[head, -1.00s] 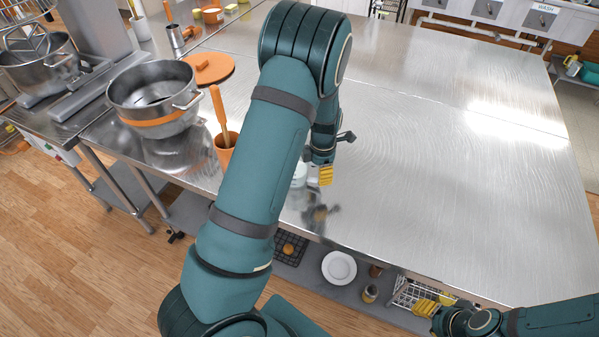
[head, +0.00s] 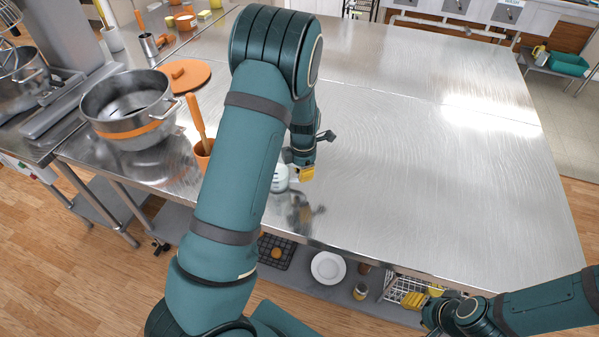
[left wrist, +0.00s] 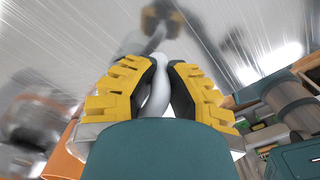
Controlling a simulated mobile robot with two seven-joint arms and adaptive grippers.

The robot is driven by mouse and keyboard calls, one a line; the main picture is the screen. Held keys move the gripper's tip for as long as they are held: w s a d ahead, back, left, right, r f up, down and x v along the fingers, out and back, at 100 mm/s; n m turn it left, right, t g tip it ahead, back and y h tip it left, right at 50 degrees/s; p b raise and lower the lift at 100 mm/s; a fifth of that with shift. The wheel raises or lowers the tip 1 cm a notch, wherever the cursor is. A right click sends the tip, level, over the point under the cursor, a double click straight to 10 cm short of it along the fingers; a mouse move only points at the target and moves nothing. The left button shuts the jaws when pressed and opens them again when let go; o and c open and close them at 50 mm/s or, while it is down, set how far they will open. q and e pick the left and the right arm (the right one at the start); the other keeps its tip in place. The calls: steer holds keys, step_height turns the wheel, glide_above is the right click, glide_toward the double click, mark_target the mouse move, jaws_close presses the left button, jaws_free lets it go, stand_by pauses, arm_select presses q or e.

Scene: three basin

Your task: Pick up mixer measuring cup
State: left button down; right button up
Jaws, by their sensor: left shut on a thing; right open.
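The measuring cup (head: 281,180) is clear and whitish, near the front edge of the steel table, partly hidden behind my left arm. My left gripper (head: 305,173) is just right of the cup, with yellow fingertips closed at its side. In the left wrist view, the yellow-and-black fingers of my left gripper (left wrist: 159,88) are shut on a pale grey part of the cup (left wrist: 157,93), apparently its handle. I cannot tell whether the cup touches the table. My right gripper (head: 424,301) is open and empty, low at the front of the table.
A steel pot (head: 130,108) with an orange band stands on the left, beside an orange lid (head: 185,75) and an orange utensil cup (head: 203,158). The steel table (head: 420,150) is clear to the right. A shelf below holds a white plate (head: 328,268).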

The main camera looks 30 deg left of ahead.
arm_select(q)
steer(key=shift+r+p, duration=0.45)
steer(key=shift+r, duration=4.35)
steer(key=c, duration=1.7)
jaws_free()
jaws_close()
